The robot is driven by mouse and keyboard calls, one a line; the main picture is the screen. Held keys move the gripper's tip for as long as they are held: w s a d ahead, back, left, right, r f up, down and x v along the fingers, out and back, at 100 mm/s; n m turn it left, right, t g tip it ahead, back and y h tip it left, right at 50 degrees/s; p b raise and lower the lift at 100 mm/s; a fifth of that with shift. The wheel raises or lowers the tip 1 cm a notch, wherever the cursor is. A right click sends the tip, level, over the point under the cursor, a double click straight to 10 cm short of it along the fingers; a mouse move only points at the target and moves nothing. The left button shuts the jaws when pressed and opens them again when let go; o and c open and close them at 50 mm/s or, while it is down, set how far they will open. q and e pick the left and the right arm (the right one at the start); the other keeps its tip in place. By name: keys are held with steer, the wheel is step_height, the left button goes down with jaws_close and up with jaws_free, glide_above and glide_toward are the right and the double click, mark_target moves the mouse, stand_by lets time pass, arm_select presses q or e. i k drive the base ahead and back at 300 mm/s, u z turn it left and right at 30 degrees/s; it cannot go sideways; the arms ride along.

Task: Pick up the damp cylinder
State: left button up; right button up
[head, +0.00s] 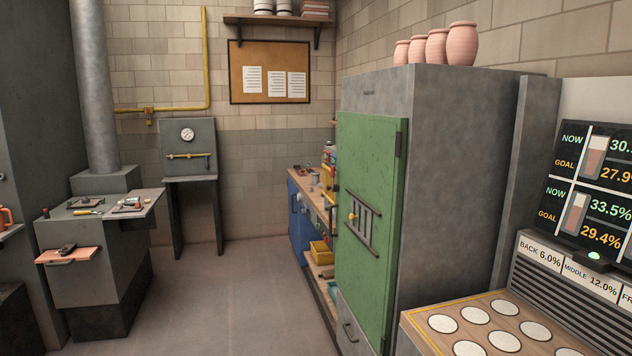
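I cannot pick out a damp cylinder in the head view. A dark display (592,187) at the right edge pictures two partly filled cylinders, with "NOW 33.5%" and "GOAL 29.4%" on the lower row; the upper row is cut off by the edge. Below it, a wooden board (465,312) with a yellow edge line carries several flat white discs or round marks (505,341); nothing upright stands on the visible part. Neither of my grippers is in view.
A grey cabinet (455,170) with a shut green door (366,200) stands left of the board, pink pots (462,44) on top. Labels (540,252) read "BACK 6.0%" and "MIDDLE 12.0%". A workbench (305,220) is beyond. A grey machine (95,260) stands left. The floor (225,300) between is clear.

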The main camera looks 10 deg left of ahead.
mark_target(315, 175)
steer(key=u, duration=0.35)
steer(key=i, duration=1.75)
steer(key=u, duration=0.7)
steer(key=i, duration=3.95)
steer(key=z, duration=0.8)
steer(key=i, duration=1.7)
steer(key=z, duration=0.35)
